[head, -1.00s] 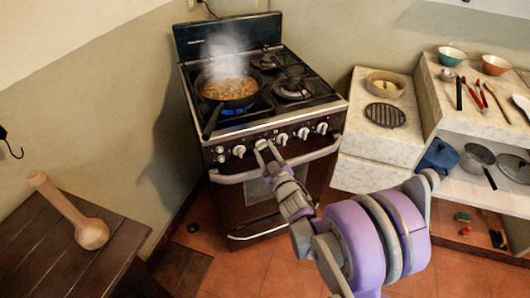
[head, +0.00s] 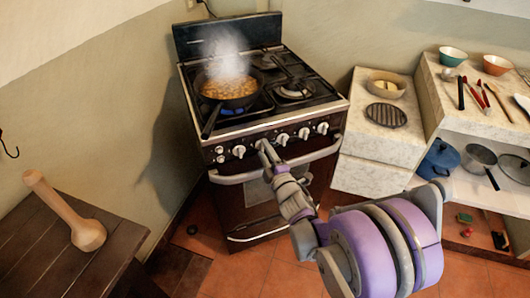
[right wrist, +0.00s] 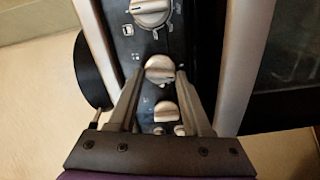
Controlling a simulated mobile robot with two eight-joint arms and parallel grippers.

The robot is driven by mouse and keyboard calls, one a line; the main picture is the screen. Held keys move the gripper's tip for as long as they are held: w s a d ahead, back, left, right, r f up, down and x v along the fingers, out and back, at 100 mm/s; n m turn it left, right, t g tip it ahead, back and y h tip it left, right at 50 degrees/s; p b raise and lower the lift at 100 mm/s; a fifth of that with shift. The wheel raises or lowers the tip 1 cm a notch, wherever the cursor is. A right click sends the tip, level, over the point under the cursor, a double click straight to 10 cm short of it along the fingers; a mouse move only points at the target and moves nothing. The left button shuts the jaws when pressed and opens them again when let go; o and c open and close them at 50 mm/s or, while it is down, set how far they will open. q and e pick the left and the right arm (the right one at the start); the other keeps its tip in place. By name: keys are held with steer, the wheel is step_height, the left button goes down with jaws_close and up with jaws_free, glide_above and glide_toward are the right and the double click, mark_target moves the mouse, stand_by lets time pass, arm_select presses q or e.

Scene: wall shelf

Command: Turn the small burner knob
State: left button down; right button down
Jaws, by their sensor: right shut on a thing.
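The stove (head: 262,190) has a row of pale knobs along its front panel. My right gripper (head: 262,146) is at the second larger knob from the left, and its fingers hide that knob in the head view. In the right wrist view, the knob (right wrist: 160,69) sits between the fingertips of my right gripper (right wrist: 160,78), which is shut on it. A neighbouring knob (right wrist: 164,111) lies nearer the palm, and another knob (right wrist: 150,12) with dial marks is at the top. I cannot read which burner the held knob serves. My left gripper is not in view.
A steaming pan (head: 229,88) stands on the front left burner over a blue flame. The oven handle (head: 235,178) runs just below the knobs. A wooden table (head: 40,258) with a wooden mallet-like tool (head: 65,212) is at left. Shelves with dishes (head: 453,57) stand at right.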

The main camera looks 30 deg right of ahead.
steer(key=shift+n, duration=1.2)
steer(key=shift+c, duration=1.6)
jaws_free()
steer(key=shift+s, duration=0.1)
steer(key=s+a, duration=0.1)
steer(key=s, duration=0.9)
steer(key=shift+s+a, duration=0.25)
steer(key=shift+a, duration=0.1)
